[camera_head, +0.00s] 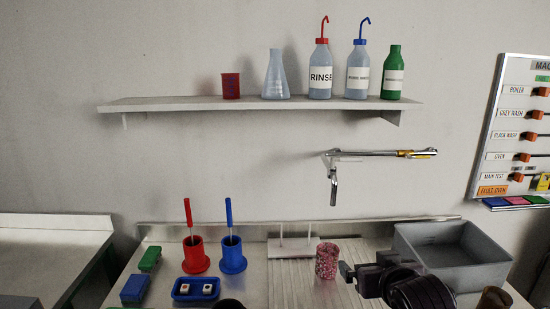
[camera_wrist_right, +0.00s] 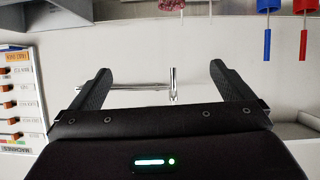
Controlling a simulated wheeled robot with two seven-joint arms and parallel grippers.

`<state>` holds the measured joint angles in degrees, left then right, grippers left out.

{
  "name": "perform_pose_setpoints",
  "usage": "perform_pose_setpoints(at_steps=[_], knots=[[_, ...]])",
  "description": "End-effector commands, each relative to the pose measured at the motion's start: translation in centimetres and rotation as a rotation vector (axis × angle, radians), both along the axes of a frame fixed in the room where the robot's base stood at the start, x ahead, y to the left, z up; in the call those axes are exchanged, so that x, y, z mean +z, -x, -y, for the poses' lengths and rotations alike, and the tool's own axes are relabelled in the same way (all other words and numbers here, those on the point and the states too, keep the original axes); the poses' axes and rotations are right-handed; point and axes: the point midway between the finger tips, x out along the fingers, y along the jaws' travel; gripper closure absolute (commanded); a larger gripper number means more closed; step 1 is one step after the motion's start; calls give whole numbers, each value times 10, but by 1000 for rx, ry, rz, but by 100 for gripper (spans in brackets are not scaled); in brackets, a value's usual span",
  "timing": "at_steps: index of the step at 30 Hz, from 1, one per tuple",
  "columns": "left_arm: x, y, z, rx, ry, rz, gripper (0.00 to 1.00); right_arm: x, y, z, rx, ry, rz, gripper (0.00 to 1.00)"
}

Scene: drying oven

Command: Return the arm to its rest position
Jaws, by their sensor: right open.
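My right gripper (camera_head: 358,273) is at the lower right in the head view, over the ribbed metal drainboard (camera_head: 300,285) and in front of the grey basin. In the right wrist view its two dark fingers (camera_wrist_right: 157,88) stand wide apart with nothing between them. The picture from that wrist is upside down, and the wall tap (camera_wrist_right: 150,87) shows beyond the fingers, not touched. A pink speckled cup (camera_head: 327,261) stands just left of the gripper, apart from it. My left gripper cannot be made out; only a dark piece shows at the bottom edge.
A grey basin (camera_head: 450,247) lies right of the gripper. Red (camera_head: 195,255) and blue (camera_head: 232,255) brush holders and a blue tray (camera_head: 196,290) stand on the left. Bottles sit on the wall shelf (camera_head: 220,103). A labelled panel (camera_head: 515,130) hangs at right.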

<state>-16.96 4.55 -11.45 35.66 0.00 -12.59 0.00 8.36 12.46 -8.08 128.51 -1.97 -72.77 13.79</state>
Motion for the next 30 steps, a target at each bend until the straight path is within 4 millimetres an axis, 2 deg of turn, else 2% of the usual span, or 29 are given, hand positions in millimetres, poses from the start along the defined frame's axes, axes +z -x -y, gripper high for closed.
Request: perform_pose_setpoints(at_steps=[1, 5, 6, 9, 15, 23, 30], knots=[[0, 3, 0, 0, -1, -4, 64, -21, 12, -1, 4, 4, -54, 0], [-1, 7, -1, 0, -1, -11, 64, -78, 52, -2, 18, 22, -218, 0], [-1, 7, -1, 0, -1, -11, 64, -96, 69, -3, 24, 28, -276, 0], [-1, 7, -1, 0, -1, -10, 64, -134, 108, -4, 40, 40, -407, 0], [-1, 7, -1, 0, -1, -10, 64, -178, 172, -4, 69, 56, -602, 0], [0, 4, 0, 0, 0, -6, 64, -210, 242, -5, 105, 64, -801, 0], [0, 3, 0, 0, 0, -4, 64, -280, 223, -7, 107, 67, -820, 0]])
